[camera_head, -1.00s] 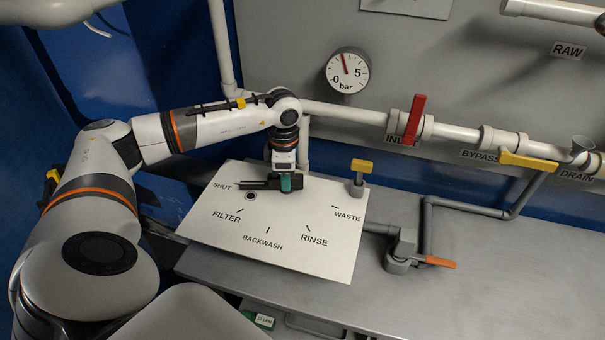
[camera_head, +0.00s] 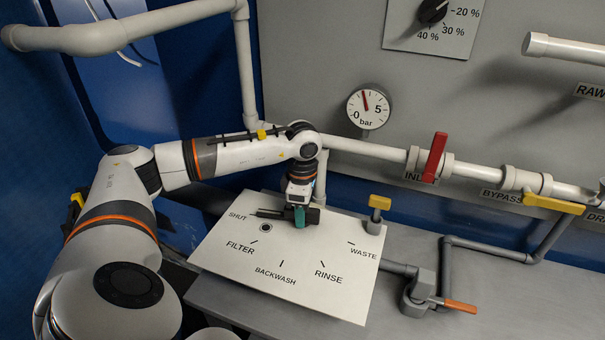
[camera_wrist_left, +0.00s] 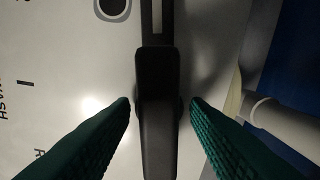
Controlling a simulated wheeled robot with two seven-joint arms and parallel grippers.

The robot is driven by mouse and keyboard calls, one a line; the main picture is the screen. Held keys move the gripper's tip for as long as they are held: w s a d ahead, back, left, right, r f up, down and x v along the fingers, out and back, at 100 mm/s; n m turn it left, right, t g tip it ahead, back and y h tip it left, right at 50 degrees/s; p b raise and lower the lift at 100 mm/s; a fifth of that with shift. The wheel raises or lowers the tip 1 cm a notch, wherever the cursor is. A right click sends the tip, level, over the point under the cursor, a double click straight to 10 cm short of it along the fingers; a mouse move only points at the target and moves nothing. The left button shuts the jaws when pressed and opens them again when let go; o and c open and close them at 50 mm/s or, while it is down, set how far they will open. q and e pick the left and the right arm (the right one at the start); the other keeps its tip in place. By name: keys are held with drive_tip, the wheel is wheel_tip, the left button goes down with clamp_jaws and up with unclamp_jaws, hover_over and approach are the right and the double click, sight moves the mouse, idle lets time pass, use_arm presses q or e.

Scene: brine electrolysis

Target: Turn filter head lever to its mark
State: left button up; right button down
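The filter head lever, a dark bar (camera_head: 267,213), lies over the white panel (camera_head: 225,258). One end points toward the SHUT label (camera_head: 238,216); it is not by the FILTER, BACKWASH, RINSE or WASTE marks. My left gripper (camera_head: 300,217) is down at the lever's right part, which it partly hides. In the left wrist view the lever (camera_wrist_left: 157,110) runs between the two green fingers of the left gripper (camera_wrist_left: 160,104). The fingers stand on both sides of it with a narrow gap showing. My right gripper is not in view.
A yellow-topped valve (camera_head: 379,203) stands at the panel's back right corner. A grey pipe valve with an orange handle (camera_head: 460,306) is to the right on the bench. Behind are a pressure gauge (camera_head: 368,109), a red INLET handle (camera_head: 434,157) and a yellow BYPASS handle (camera_head: 553,204).

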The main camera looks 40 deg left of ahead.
use_arm(q)
wheel_tip(320, 180, up, 12)
drive_tip(key=b, duration=0.1)
idle(0.6)
drive_tip(key=shift+f, duration=0.1)
idle(0.4)
